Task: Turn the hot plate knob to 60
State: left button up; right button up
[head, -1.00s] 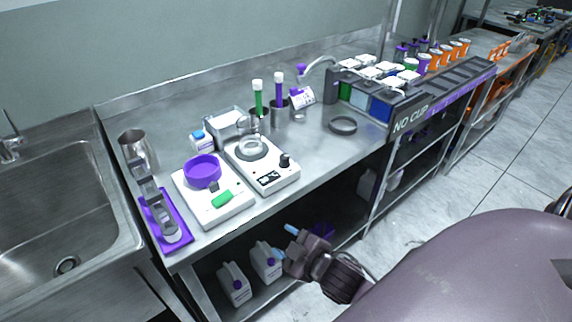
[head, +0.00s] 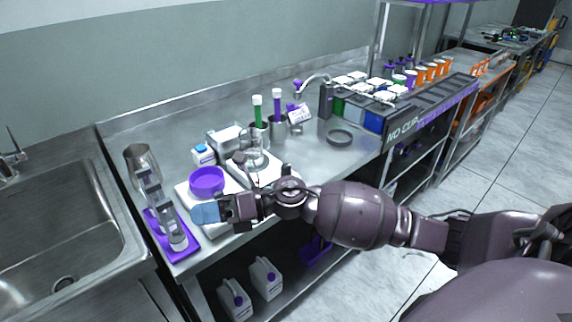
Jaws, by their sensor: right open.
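The white hot plate (head: 268,170) stands on the steel bench with a glass flask (head: 253,152) on its heating disc. Its front panel and knob are largely hidden behind my right wrist and forearm, so I cannot read the knob's setting. My right gripper (head: 207,212) is open, with a light blue fingertip showing. It is left of the hot plate's front, in front of the scale with the purple bowl (head: 207,180). I see nothing held in it; whether it touches the scale is unclear. My left gripper is out of view.
A purple stand (head: 190,248) and metal pitcher (head: 138,160) are at the left, beside the sink (head: 60,230). Tube holders with green and purple tubes (head: 277,105) stand behind.

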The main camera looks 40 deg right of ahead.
aim_at(286, 165)
jog(key=w+d+n+g+h, duration=0.1)
jog(key=n+g+h, duration=0.1)
jog(key=n, duration=0.1)
jog(key=w+d+f+n+g+h, duration=0.1)
jog(key=d+n+h, duration=0.1)
jog(key=n, duration=0.1)
jog(key=d+n+g+h, duration=0.1)
jog(key=d+n+g, duration=0.1)
jog(key=shift+w+d+f+n+g+h, duration=0.15)
jog(key=shift+w+d+n+g+h, duration=0.15)
jog(key=shift+w+n+h, duration=0.1)
jog(key=d+h, duration=0.1)
jog(key=d, duration=0.1)
jog(key=w+d+n+h, duration=0.1)
jog(key=w+d+r+h, duration=0.1)
jog(key=d+h, duration=0.1)
jog(key=shift+w+d+n, duration=0.1)
jog(key=shift+d+n, duration=0.25)
jog(key=shift+n, duration=0.05)
jog(key=w+d+r+h, duration=0.1)
jog(key=d+r+h, duration=0.2)
jog(key=d, duration=0.4)
jog(key=w+d+r+h, duration=0.2)
jog(key=d+r+h, duration=0.2)
jog(key=d, duration=0.2)
jog(key=shift+n+g, duration=0.4)
notch_tip(286, 165, down, 11)
jog(key=shift+s+d+r+b, duration=0.1)
jog(key=shift+s+b, duration=0.05)
jog(key=shift+b, duration=0.5)
